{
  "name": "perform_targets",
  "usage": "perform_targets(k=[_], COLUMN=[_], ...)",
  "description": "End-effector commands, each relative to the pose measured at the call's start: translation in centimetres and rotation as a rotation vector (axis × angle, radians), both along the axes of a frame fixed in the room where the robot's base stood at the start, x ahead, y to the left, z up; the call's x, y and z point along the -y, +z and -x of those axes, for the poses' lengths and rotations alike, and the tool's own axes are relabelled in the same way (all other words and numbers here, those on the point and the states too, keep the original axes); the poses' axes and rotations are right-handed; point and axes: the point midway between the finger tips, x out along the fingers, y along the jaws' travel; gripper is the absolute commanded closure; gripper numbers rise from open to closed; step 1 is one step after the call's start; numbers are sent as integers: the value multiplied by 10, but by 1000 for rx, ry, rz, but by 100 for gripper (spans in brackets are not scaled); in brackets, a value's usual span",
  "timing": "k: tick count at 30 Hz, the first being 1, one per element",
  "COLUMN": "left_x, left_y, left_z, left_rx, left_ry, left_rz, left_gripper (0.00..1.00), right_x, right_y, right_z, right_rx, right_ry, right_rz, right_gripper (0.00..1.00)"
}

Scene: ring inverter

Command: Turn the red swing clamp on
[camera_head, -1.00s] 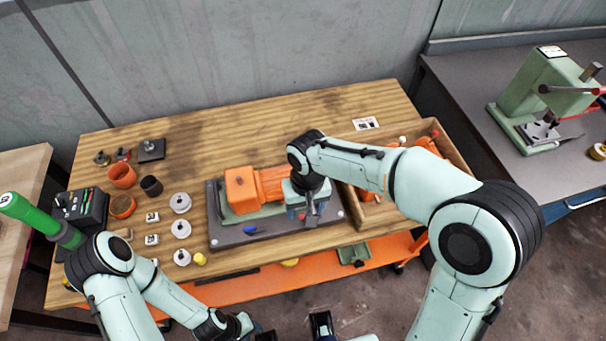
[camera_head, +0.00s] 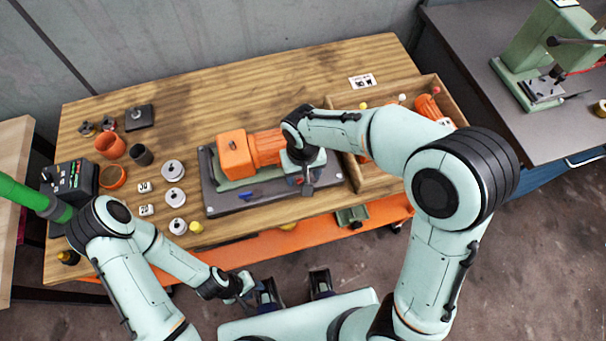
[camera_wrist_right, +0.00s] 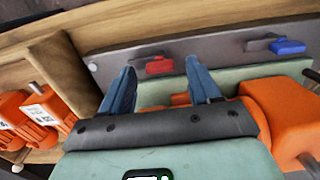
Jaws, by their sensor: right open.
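The red swing clamp (camera_wrist_right: 158,66) is on the grey base plate (camera_wrist_right: 215,45) in the right wrist view, seen between the fingertips of my right gripper (camera_wrist_right: 160,85). The gripper is open, and the clamp appears beyond its fingers, not held. In the head view my right gripper (camera_head: 304,178) is over the right end of the plate (camera_head: 225,206) and mostly hides the red clamp there. The blue clamp (camera_wrist_right: 288,46) is farther along the plate edge and also shows in the head view (camera_head: 247,195). My left gripper (camera_head: 248,285) hangs low in front of the table; its jaws are unclear.
An orange motor housing (camera_head: 234,152) lies on the plate beside my right gripper. A wooden tray (camera_head: 388,183) with orange parts is close to the right. Grey discs (camera_head: 173,170), orange cups (camera_head: 110,146) and a black control box (camera_head: 68,182) occupy the left side.

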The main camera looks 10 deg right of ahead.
Motion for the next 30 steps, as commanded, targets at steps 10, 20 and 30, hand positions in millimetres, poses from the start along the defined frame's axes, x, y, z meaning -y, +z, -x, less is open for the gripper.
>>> perform_targets(k=[10,20,30], left_x=[0,0,0], left_y=[-1,-1,0], left_z=[0,0,0], left_rx=[0,0,0], left_ry=[0,0,0], left_rz=[0,0,0], left_gripper=[62,62,62], right_x=[0,0,0], right_y=[-10,-10,-9], right_z=[0,0,0], right_rx=[0,0,-1], right_ry=[0,0,61], right_rz=[0,0,-1], right_gripper=[38,94,94])
